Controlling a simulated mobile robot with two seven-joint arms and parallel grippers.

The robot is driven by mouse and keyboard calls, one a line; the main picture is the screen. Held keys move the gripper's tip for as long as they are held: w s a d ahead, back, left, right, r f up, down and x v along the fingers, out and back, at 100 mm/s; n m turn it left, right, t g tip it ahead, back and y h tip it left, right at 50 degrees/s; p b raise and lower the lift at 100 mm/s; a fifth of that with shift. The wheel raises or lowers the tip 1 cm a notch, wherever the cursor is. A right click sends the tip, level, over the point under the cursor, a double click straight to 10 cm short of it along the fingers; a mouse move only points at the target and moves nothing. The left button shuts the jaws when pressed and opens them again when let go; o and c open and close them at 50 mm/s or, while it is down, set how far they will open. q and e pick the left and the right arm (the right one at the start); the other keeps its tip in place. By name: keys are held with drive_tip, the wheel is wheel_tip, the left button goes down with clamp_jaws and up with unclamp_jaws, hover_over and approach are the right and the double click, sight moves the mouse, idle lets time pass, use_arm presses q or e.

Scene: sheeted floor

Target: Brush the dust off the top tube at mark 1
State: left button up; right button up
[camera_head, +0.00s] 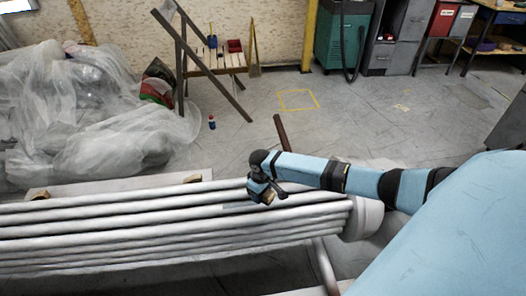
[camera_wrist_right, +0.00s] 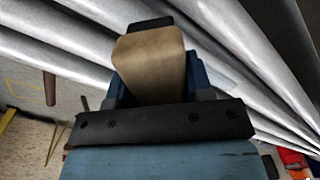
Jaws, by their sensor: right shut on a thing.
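Several long grey tubes (camera_head: 120,216) lie side by side in a bundle across the lower left of the head view. They also run diagonally behind the gripper in the right wrist view (camera_wrist_right: 245,35). My right gripper (camera_head: 266,191) is over the tubes near their right end. It is shut on a tan, wooden-looking brush (camera_wrist_right: 150,62) with a dark far end. I cannot tell whether the brush touches a tube. A small pale patch shows on the tubes just left of the gripper; I cannot tell whether it is dust or mark 1. My left gripper is out of view.
Plastic-wrapped material (camera_head: 95,125) is heaped behind the tubes at left. A wooden stand (camera_head: 205,62) with a blue and a red container is at the back, and a small bottle (camera_head: 212,122) is on the floor. The floor behind my right arm is mostly clear.

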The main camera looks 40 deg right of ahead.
wheel_tip(320, 180, up, 2)
drive_tip(key=shift+a+r+p, duration=0.1)
drive_tip(key=shift+a+p, duration=0.05)
drive_tip(key=shift+p, duration=0.7)
drive_tip(key=shift+r+p, duration=1.8)
drive_tip(key=shift+p, duration=0.3)
